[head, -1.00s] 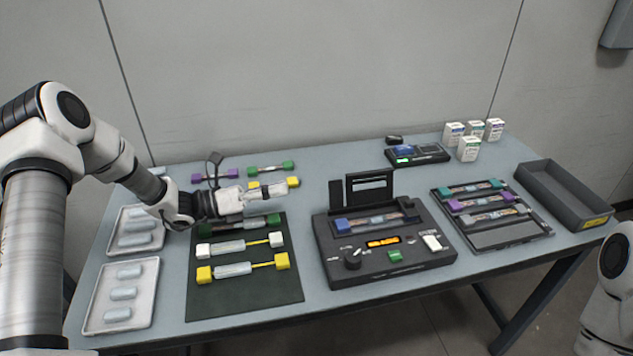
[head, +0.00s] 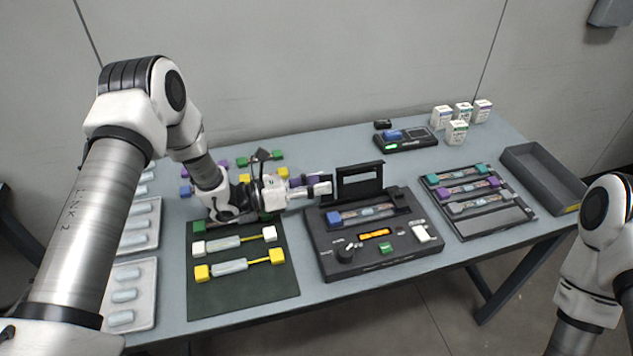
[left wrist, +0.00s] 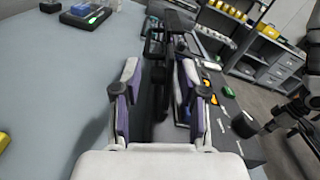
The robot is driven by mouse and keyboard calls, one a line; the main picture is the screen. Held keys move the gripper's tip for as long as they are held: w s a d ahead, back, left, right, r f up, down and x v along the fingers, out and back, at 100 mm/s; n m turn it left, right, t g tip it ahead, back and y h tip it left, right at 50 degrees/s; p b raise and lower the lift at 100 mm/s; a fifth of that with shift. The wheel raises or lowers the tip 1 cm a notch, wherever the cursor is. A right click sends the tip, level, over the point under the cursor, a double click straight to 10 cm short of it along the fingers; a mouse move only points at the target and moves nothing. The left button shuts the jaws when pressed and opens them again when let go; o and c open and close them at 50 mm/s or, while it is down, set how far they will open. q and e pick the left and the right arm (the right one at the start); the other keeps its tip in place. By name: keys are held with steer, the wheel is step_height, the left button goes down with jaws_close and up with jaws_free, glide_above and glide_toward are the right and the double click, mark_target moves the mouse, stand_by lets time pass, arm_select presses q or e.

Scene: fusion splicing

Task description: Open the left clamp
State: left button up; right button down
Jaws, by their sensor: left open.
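The black fusion splicer (head: 322,256) stands on the table in the head view, with its framed lid (head: 360,185) upright at the back. A blue-ended piece (head: 335,218) lies across its top. My left gripper (head: 328,184) is open and empty at the splicer's back left corner, close to the lid's left side. It hides much of that corner, so I cannot make out the left clamp. In the left wrist view its two fingers (left wrist: 158,75) stand apart, with the dark splicer (left wrist: 247,140) ahead and to the right. My right gripper is not in view.
A dark mat (head: 250,290) with white- and yellow-ended pieces lies left of the splicer. A tray of coloured holders (head: 500,231) and an empty grey bin (head: 540,172) are to the right. White boxes (head: 457,133) stand at the back.

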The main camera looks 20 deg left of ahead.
arm_select(q)
steer(key=shift+c, duration=0.3)
jaws_close()
steer(key=m+b, duration=0.1)
steer(key=b, duration=0.2)
steer(key=shift+s+d+f+m, duration=0.15)
steer(key=shift+s+m, duration=0.05)
steer(key=shift+m, duration=0.2)
steer(key=shift+s+d+r+m, duration=0.1)
steer(key=shift+s+r+m, duration=0.1)
steer(key=shift+m, duration=0.2)
steer(key=shift+r, duration=0.15)
steer(key=shift+o, duration=0.3)
jaws_free()
steer(key=shift+w, duration=0.1)
